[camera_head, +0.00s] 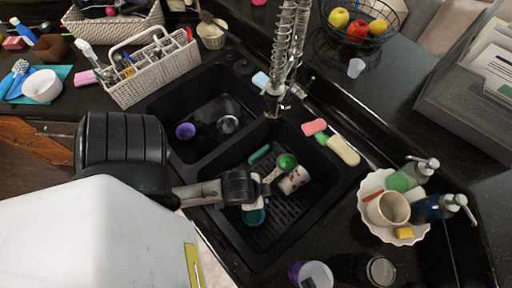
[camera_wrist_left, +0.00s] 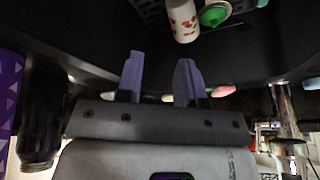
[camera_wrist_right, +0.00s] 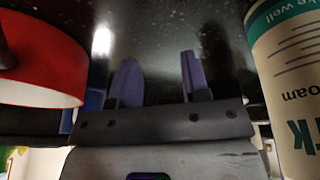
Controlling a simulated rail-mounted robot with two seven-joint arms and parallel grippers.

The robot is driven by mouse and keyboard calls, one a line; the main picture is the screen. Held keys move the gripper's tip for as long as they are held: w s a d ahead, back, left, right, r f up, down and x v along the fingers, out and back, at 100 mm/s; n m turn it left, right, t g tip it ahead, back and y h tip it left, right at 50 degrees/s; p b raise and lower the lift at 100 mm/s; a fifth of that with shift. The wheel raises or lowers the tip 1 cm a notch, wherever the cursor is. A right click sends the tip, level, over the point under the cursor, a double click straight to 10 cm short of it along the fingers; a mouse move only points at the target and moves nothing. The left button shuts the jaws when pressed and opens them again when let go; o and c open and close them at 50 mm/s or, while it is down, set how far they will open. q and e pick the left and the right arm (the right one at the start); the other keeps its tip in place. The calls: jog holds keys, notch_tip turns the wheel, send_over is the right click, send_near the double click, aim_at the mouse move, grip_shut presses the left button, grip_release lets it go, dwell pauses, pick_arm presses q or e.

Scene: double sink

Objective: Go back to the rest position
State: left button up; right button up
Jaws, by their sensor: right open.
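My left arm (camera_head: 240,187) comes in from the left in the head view and ends over the near side of the right sink basin; its fingertips cannot be made out there. In the left wrist view my left gripper (camera_wrist_left: 158,80) has its two purple fingers apart with nothing between them. A white cup with red marks (camera_wrist_left: 183,20) and a green round item (camera_wrist_left: 214,15) lie beyond the fingertips. My right gripper (camera_wrist_right: 160,80) shows in the right wrist view only, fingers apart and empty. It is between a red round container (camera_wrist_right: 40,60) and a beige labelled can (camera_wrist_right: 288,80).
The double sink (camera_head: 185,97) holds a purple cup (camera_head: 186,131), the white cup (camera_head: 294,180) and other items. The spring faucet (camera_head: 285,60) rises behind it. A white scalloped dish (camera_head: 365,185) with a mug and a basket (camera_head: 150,75) flank the sink. A fruit bowl (camera_head: 385,12) stands behind.

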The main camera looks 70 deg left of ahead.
pick_arm(q)
jog(key=shift+s+d+g+h, duration=0.3)
jog(key=shift+s+g, duration=0.1)
jog(key=shift+s, duration=0.4)
pick_arm(e)
jog(key=shift+a, duration=0.1)
jog(key=shift+r+p, duration=0.6)
pick_arm(q)
notch_tip(320, 180, up, 20)
jog(key=p, duration=1.9)
pick_arm(e)
notch_tip(320, 180, up, 19)
pick_arm(q)
jog(key=shift+r, duration=0.1)
